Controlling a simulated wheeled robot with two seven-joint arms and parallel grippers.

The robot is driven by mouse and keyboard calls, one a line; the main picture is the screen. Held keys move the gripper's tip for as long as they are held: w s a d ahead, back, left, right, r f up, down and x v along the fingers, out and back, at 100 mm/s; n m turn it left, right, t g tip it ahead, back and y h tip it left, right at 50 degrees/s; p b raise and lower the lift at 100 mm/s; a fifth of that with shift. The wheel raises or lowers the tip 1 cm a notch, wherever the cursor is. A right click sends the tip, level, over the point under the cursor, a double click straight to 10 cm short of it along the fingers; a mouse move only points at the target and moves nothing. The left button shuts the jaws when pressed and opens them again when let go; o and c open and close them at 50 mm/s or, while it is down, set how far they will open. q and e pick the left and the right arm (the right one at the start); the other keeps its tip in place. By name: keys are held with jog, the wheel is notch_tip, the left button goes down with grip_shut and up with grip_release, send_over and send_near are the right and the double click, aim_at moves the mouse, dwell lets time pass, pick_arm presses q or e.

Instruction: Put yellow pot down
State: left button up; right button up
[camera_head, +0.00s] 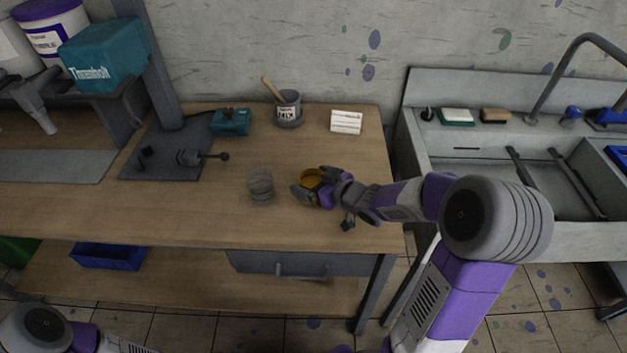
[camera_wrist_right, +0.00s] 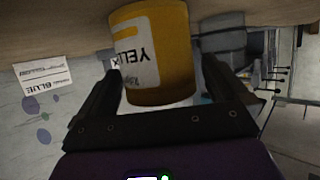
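The yellow pot (camera_head: 312,178) is at my right gripper (camera_head: 308,190), over the front right part of the workbench (camera_head: 225,220). In the right wrist view the yellow pot (camera_wrist_right: 160,50) appears upside down with its label showing. It sits between the two fingers of my right gripper (camera_wrist_right: 160,85), which look closed against its sides.
A ribbed grey cylinder (camera_head: 260,186) stands just left of my right gripper. A grey MIX pot (camera_head: 288,108) with a wooden stick, a white card (camera_head: 346,122) and a teal block (camera_head: 231,122) are behind. A sink (camera_head: 480,170) is at right. Bare bench lies in front.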

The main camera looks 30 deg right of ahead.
jog(key=shift+r, duration=0.2)
jog(key=p+v, duration=0.5)
jog(key=v, duration=0.7)
